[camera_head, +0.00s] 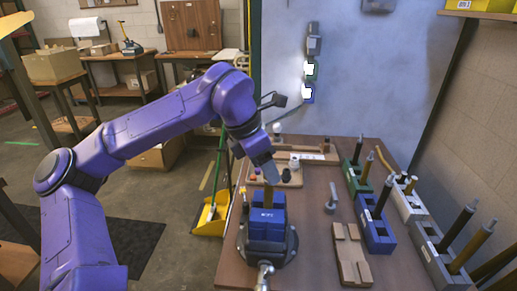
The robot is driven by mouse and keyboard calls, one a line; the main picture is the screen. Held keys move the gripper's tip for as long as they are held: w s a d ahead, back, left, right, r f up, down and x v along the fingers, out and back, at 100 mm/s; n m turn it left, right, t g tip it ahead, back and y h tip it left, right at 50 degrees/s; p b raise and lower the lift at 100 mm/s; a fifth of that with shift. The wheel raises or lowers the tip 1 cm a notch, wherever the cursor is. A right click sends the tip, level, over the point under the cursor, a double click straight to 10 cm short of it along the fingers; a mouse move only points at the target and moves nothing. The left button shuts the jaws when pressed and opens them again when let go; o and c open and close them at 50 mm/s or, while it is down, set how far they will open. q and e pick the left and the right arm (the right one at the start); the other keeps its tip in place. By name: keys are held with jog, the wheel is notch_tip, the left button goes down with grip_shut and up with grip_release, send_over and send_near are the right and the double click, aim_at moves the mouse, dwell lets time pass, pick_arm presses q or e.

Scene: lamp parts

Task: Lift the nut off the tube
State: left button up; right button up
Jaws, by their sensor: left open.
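My left gripper (269,172) is at the end of the purple arm, pointing down just above the blue vise (267,224). Its jaws are open. A short brass-coloured tube (268,194) stands upright in the vise, right below the fingertips. The nut cannot be made out; it is too small or hidden by the gripper. Whether the fingers touch the tube or are around it cannot be told. My right gripper is not in view.
The vise stands on a brown workbench (318,236). A wooden block (351,254) lies right of it. Grey, blue and green racks (375,232) with upright tubes line the right side. A wooden board (308,156) with small parts lies behind.

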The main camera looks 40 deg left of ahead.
pick_arm(q)
jog(key=shift+w+d+f, duration=0.1)
jog(key=shift+f, duration=0.1)
grip_shut()
jog(key=c, duration=0.9)
grip_release()
jog(key=shift+c, duration=0.2)
grip_shut()
jog(key=shift+r, duration=0.1)
jog(key=shift+r+p, duration=0.75)
jog(key=shift+r+p, duration=1.3)
jog(key=shift+r, duration=0.25)
